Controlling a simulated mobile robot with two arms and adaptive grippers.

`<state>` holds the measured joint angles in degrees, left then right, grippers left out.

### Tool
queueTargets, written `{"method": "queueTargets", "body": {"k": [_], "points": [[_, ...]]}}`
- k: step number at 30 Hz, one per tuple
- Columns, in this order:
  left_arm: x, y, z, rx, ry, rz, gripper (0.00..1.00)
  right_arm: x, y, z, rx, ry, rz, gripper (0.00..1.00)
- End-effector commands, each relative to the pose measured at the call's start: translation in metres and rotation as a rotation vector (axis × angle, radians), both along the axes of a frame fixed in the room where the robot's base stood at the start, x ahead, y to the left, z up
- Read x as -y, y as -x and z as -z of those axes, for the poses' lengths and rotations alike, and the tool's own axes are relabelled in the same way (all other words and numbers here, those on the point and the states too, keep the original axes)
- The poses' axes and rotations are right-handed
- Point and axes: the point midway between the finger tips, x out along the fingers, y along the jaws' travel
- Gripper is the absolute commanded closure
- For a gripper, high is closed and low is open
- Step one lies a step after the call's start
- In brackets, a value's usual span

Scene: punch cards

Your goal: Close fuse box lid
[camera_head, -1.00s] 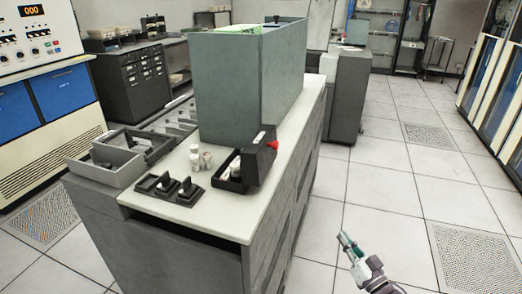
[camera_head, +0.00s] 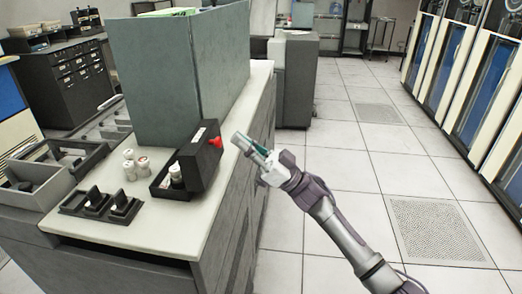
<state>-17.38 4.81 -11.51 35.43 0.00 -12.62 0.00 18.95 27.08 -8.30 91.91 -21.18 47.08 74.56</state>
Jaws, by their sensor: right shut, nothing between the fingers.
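The fuse box is a small black open box (camera_head: 160,185) on the white top of the grey cabinet, with white cylindrical fuses (camera_head: 175,173) inside. Its black lid (camera_head: 200,155) stands raised on the right side of the box, with a white label and a red part (camera_head: 216,142) near its top. My right gripper (camera_head: 243,142) is shut and empty. It is just right of the lid, near the cabinet's right edge, pointing up and left. I cannot tell whether it touches the lid. My left gripper is not in view.
Several white fuses (camera_head: 130,165) stand left of the box. A black holder with two switches (camera_head: 100,203) lies in front. A tall grey-green panel (camera_head: 155,80) stands behind. Grey trays (camera_head: 35,185) are at left. Open tiled floor lies to the right.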

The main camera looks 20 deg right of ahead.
Motion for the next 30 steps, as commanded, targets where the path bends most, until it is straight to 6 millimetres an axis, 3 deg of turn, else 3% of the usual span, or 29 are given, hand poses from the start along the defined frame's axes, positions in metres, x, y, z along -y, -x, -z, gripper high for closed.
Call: {"method": "queueTargets", "body": {"k": [3,9,23,30], "points": [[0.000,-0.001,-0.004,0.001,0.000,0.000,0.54,-0.016,-0.011,0.003,-0.003,-0.003,-0.001,1.00],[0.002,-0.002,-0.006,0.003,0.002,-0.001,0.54,-0.029,-0.020,0.006,-0.002,0.000,0.001,1.00],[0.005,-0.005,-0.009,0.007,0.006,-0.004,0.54,-0.030,-0.021,0.006,-0.006,0.005,0.001,1.00],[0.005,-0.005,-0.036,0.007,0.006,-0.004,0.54,-0.032,-0.026,-0.005,-0.046,0.064,0.002,1.00]]}}
